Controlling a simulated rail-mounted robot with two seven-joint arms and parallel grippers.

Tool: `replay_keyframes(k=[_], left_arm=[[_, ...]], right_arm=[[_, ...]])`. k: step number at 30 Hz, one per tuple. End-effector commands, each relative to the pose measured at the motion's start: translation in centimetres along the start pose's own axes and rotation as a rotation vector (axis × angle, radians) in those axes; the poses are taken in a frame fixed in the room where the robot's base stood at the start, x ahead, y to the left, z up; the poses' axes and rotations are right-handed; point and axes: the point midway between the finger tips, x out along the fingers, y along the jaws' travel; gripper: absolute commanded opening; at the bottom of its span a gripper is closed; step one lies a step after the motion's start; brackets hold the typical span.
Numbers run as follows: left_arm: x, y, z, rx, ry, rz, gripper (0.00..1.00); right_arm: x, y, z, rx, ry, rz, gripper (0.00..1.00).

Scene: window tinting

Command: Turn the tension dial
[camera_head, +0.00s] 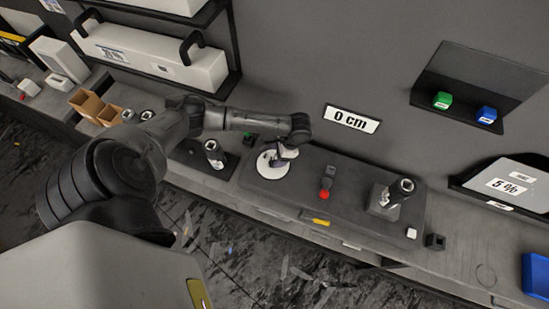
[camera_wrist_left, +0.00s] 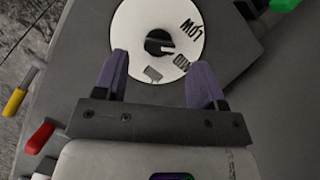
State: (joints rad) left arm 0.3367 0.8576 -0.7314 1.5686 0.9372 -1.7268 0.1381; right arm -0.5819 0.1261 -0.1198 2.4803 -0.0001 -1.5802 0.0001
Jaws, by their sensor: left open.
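The tension dial (camera_head: 267,170) is a white disc on a dark grey bench unit, near the middle of the head view. My left gripper (camera_head: 284,154) is over the dial. In the left wrist view its two purple fingers (camera_wrist_left: 158,62) are open, one on each side of the lower disc, with the knob beyond the tips. I cannot tell if they touch the dial. My right gripper is not in view.
A red knob (camera_head: 324,194) and a grey cylinder on a stand (camera_head: 402,187) sit right of the dial. Another upright cylinder (camera_head: 212,150) stands left. A "0 cm" sign (camera_head: 352,119) is on the wall behind. A blue bin (camera_head: 537,276) is at far right.

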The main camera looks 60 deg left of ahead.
Motion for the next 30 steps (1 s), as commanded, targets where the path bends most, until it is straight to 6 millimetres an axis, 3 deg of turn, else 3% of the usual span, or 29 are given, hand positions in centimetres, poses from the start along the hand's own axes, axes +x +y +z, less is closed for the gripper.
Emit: replay_keyframes(k=[9, 22, 30], left_arm=[[3.2, 0.0, 0.0, 0.001, 0.0, 0.0, 0.64], [3.7, 0.1, 0.0, 0.002, 0.001, 0.0, 0.64], [3.7, 0.0, 0.0, 0.002, 0.001, -0.001, 0.38]], right_arm=[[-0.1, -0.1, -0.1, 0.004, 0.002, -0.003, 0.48], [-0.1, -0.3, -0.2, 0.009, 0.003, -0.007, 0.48], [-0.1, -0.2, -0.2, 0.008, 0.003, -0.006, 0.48]])
